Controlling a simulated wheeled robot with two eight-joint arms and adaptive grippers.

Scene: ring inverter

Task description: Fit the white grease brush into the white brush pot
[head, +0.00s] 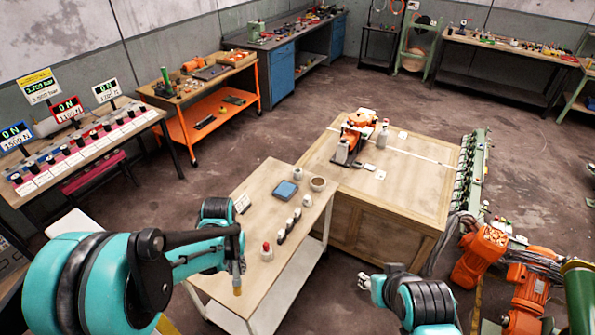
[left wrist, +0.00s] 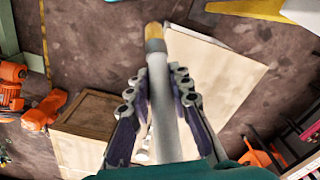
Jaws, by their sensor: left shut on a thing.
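My left gripper (head: 238,262) is shut on the white grease brush (left wrist: 162,100), which also shows in the head view as a thin rod with a tan tip (head: 237,291) pointing down. In the left wrist view the two fingers of the left gripper (left wrist: 157,88) lie on either side of the pale handle, with the tan end beyond them.
Along the cart's right side stand small pots with dark parts (head: 282,237) and a red-topped container (head: 267,253). A blue tablet (head: 285,190) and a brown bowl (head: 318,184) are farther back. A wooden workbench (head: 410,190) adjoins the cart. The cart's middle is mostly clear.

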